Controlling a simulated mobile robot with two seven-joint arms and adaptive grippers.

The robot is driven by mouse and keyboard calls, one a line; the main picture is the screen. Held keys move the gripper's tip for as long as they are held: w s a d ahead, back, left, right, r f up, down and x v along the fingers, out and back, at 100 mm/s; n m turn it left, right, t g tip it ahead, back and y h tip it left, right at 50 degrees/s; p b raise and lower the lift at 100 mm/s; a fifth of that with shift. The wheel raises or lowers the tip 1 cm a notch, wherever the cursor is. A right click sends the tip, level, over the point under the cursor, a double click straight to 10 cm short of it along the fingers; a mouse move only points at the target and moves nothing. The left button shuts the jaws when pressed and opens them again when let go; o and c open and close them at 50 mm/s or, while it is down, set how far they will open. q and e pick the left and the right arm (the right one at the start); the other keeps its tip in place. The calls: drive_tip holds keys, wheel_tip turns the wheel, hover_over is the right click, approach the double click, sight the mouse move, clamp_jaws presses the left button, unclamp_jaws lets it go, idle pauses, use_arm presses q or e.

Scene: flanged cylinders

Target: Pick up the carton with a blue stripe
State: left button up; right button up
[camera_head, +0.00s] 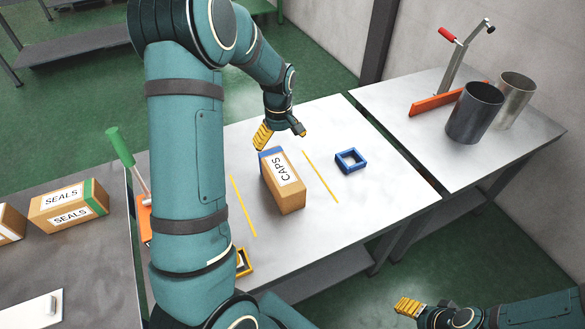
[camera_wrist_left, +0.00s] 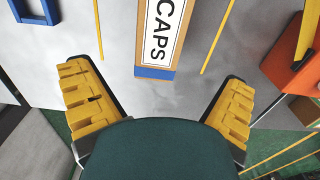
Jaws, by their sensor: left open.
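The carton with a blue stripe (camera_head: 285,187) is brown, with a white label reading CAPS. It lies on the middle table between two yellow lines, its blue end toward the back. My left gripper (camera_head: 281,138) is open and empty just beyond that blue end, apart from the carton. In the left wrist view the carton (camera_wrist_left: 157,40) shows at the top, its blue end ahead of and between the two open yellow fingers (camera_wrist_left: 158,105). My right gripper (camera_head: 409,307) is at the lower right, away from the table; its finger opening cannot be made out.
A blue square frame (camera_head: 351,161) lies right of the carton, and a yellow one (camera_head: 244,262) near the front. A SEALS carton with a green stripe (camera_head: 69,206) stands on the left table. Metal cylinders (camera_head: 474,113) and an orange-based lever tool (camera_head: 447,99) stand on the right table.

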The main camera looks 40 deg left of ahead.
sight(281, 169)
use_arm(q)
wheel_tip(281, 169, down, 9)
drive_tip(key=shift+s+r+b, duration=0.1)
drive_tip(key=shift+b, duration=0.7)
wheel_tip(281, 169, down, 5)
drive_tip(key=shift+f+b, duration=0.1)
drive_tip(key=shift+b, duration=0.35)
drive_tip(key=c, duration=1.1)
